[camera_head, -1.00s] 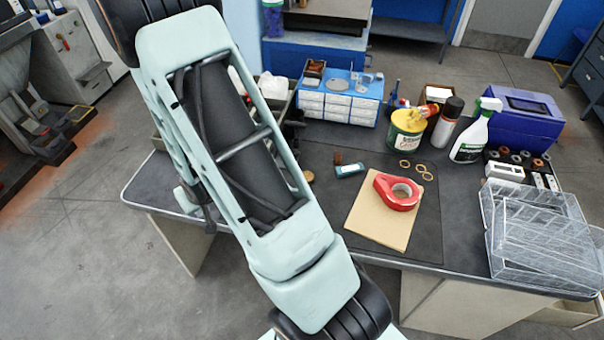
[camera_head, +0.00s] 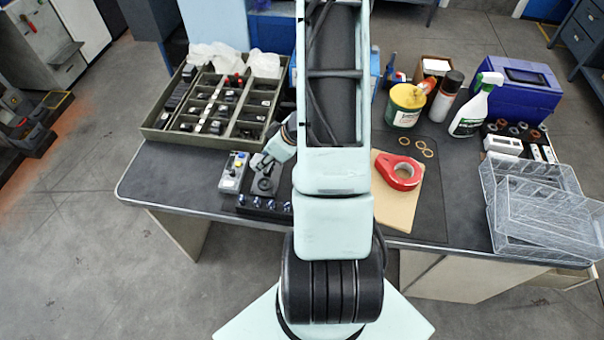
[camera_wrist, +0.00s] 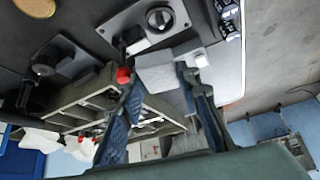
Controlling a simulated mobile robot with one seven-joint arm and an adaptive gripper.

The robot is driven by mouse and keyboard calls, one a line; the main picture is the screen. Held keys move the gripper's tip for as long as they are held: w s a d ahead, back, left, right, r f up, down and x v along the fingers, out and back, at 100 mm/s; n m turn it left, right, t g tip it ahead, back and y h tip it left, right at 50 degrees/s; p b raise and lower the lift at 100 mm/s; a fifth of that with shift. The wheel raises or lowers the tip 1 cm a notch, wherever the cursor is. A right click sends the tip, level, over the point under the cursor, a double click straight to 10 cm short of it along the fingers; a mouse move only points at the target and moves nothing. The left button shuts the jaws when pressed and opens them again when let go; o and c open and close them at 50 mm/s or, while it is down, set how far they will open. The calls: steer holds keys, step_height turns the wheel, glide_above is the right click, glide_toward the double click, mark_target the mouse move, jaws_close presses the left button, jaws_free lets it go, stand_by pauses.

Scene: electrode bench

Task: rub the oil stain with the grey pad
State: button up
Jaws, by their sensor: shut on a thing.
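My gripper (camera_wrist: 157,78) is in the wrist view, its two blue fingers shut on a light grey block that appears to be the grey pad (camera_wrist: 160,73). The pad is above the bench near a black plate with a round knob. In the head view my gripper (camera_head: 265,160) is partly visible left of my arm, over the bench near the compartment tray; the pad cannot be made out there. A tan-brown round patch (camera_wrist: 33,8) at the top left of the wrist view may be the oil stain; I cannot tell for sure.
A compartment tray (camera_head: 160,135) stands at the back left. A grey button box (camera_head: 233,172) and a black knob plate (camera_head: 265,186) are near my gripper.

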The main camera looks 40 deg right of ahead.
steer(key=shift+o, duration=0.2)
steer(key=s+d+n+y+p, duration=0.1)
steer(key=s+d, duration=0.3)
steer(key=s, duration=0.6)
steer(key=shift+d+f+n+g, duration=0.4)
steer(key=shift+f+n, duration=0.05)
steer(key=shift+n, duration=0.35)
steer(key=f+b, duration=0.4)
steer(key=s+f+b, duration=0.1)
steer(key=f+b, duration=0.1)
steer(key=shift+f, duration=0.15)
steer(key=shift+f+b, duration=0.8)
steer(key=shift+f, duration=0.2)
